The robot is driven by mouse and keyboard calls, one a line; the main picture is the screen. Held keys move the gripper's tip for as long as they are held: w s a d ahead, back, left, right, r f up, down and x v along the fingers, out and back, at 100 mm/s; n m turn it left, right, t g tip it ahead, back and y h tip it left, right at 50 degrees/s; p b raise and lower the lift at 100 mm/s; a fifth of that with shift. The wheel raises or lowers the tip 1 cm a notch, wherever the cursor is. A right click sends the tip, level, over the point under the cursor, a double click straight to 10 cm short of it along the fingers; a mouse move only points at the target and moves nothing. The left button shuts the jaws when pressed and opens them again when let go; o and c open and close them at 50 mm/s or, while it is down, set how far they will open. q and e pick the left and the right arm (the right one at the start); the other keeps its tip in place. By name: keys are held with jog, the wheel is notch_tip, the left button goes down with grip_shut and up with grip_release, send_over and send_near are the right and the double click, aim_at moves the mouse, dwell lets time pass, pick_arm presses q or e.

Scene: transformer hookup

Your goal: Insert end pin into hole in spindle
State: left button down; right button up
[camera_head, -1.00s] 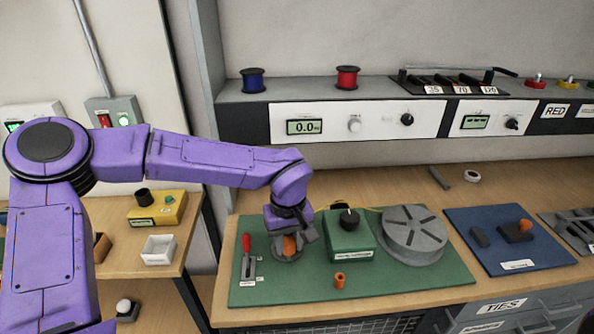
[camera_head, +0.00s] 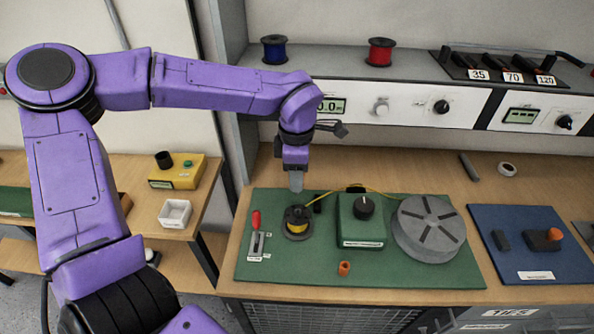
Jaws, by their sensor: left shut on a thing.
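My left gripper (camera_head: 296,181) points straight down above the spindle, with a gap between them. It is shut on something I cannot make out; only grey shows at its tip. The spindle (camera_head: 297,234) is a dark round piece with yellow winding in its middle, on the green mat (camera_head: 300,272). A thin yellow wire (camera_head: 330,192) runs from near it to the right, behind the green box. A small orange piece with a dark top (camera_head: 344,268) stands at the mat's front; I cannot tell whether it is the end pin. The spindle's hole is too small to see. My right gripper is not in view.
The green box with a black knob (camera_head: 361,222) and a grey slotted disc (camera_head: 428,228) stand right of the spindle. A red-handled lever (camera_head: 257,235) stands left. A blue mat (camera_head: 530,260) lies farther right. The instrument shelf (camera_head: 220,80) is behind my arm.

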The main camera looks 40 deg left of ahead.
aim_at(297, 194)
pick_arm(q)
jog(key=f, duration=0.1)
jog(key=f+b, duration=0.1)
jog(key=f, duration=0.2)
jog(key=shift+w, duration=0.35)
jog(key=shift+s+f+b, duration=0.3)
jog(key=shift+f+b, duration=0.15)
jog(key=shift+f, duration=0.05)
jog(key=shift+w+f, duration=0.25)
jog(key=shift+f, duration=0.3)
jog(key=shift+s, duration=0.15)
jog(key=shift+p, duration=0.3)
jog(key=shift+r, duration=0.1)
